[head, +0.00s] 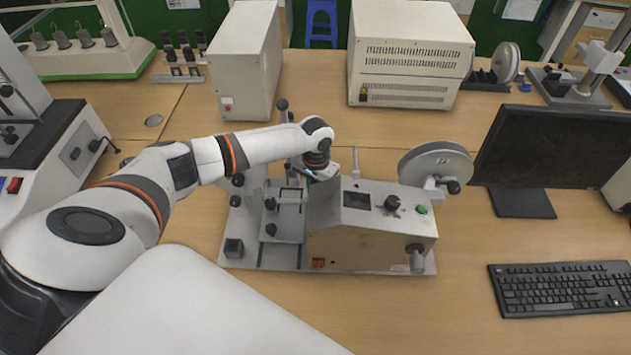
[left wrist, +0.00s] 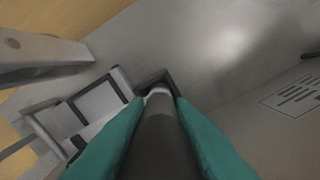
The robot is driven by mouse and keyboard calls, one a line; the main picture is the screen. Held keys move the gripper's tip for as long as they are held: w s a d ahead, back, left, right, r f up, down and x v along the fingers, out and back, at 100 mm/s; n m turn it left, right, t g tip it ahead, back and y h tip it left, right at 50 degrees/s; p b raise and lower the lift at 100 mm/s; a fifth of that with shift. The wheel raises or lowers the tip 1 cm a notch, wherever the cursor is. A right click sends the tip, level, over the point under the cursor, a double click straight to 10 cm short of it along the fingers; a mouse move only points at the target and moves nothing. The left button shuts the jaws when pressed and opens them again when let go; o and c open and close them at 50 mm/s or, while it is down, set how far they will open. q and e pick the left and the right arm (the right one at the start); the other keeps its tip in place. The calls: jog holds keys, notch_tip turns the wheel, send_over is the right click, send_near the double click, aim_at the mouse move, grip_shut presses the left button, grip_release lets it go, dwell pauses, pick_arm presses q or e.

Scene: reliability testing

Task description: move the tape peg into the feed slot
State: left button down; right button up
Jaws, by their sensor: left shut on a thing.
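My left gripper (left wrist: 158,108) has teal fingers, shut on a dark cylindrical peg (left wrist: 160,140). The peg's lighter end points away from the camera, at a dark angular bracket-like edge (left wrist: 152,78) on a grey surface. I cannot tell whether this edge is the feed slot or whether the peg is inside it. In the head view my left arm reaches over the grey test machine (head: 370,235), and its gripper (head: 312,175) is at the machine's left part. The peg is hidden there by the arm and wrist. My right gripper is not in view.
The machine has a large wheel (head: 436,165) at its right and knobs at its left. A monitor (head: 555,150) and a keyboard (head: 560,288) stand to the right. Two box instruments stand behind.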

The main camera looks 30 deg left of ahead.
pick_arm(q)
jog(key=c, duration=1.2)
grip_release()
jog(key=shift+o, duration=0.5)
jog(key=o, duration=0.5)
notch_tip(320, 180, up, 7)
jog(key=p, duration=0.8)
